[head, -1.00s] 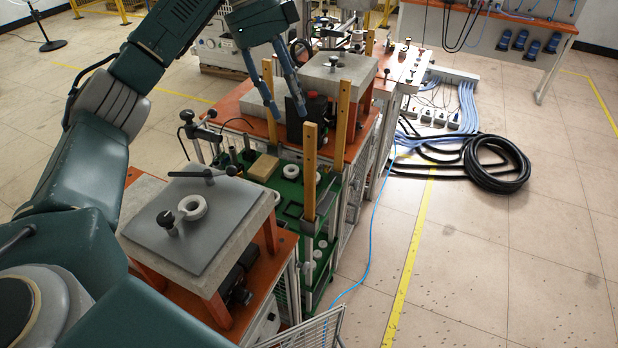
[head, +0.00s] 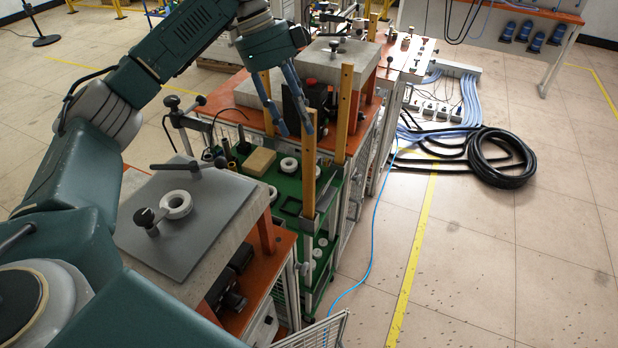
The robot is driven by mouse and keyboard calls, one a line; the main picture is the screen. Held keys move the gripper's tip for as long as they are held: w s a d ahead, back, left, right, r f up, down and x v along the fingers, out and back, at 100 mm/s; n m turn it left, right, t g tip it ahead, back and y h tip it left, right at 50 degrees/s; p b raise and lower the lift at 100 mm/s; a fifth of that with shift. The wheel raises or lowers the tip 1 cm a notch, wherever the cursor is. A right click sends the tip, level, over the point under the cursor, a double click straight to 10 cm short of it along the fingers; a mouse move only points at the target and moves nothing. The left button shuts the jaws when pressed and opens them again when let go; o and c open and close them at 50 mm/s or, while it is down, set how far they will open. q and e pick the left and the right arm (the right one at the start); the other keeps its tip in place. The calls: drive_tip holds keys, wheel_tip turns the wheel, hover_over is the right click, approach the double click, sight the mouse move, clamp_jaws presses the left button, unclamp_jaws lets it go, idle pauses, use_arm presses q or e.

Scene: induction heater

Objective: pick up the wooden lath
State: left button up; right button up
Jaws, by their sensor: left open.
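Several upright wooden laths stand at the corners of the green shelf cart. The near lath (head: 309,175) stands at the cart's front right, and its top end is at my left gripper's fingertips. Another lath (head: 346,112) stands farther right, and a third lath (head: 267,103) is behind the gripper to the left. My left gripper (head: 296,128) comes from above with two blue-grey fingers pointing down, apart and open. One finger overlaps the near lath's top in the picture; I cannot tell if they touch. My right gripper is not in view.
A stone-topped table with a grey plate (head: 220,222) and white ring (head: 177,204) stands at the front left. The green cart (head: 280,187) carries a tan block (head: 258,162). A dark box stands behind the fingers.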

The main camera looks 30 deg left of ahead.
sight(306, 135)
use_arm(q)
drive_tip(key=p+x, duration=0.1)
drive_tip(key=x, duration=0.1)
drive_tip(key=p+x, duration=0.1)
drive_tip(key=x, duration=0.1)
drive_tip(key=shift+w+d+f, duration=0.15)
drive_tip(key=shift+w+f, duration=0.1)
drive_tip(key=shift+d+f, duration=0.2)
drive_tip(key=shift+f, duration=0.15)
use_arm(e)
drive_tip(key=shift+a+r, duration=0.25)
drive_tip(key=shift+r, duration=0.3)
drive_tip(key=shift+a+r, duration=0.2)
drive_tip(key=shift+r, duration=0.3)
use_arm(q)
drive_tip(key=c, duration=0.9)
clamp_jaws()
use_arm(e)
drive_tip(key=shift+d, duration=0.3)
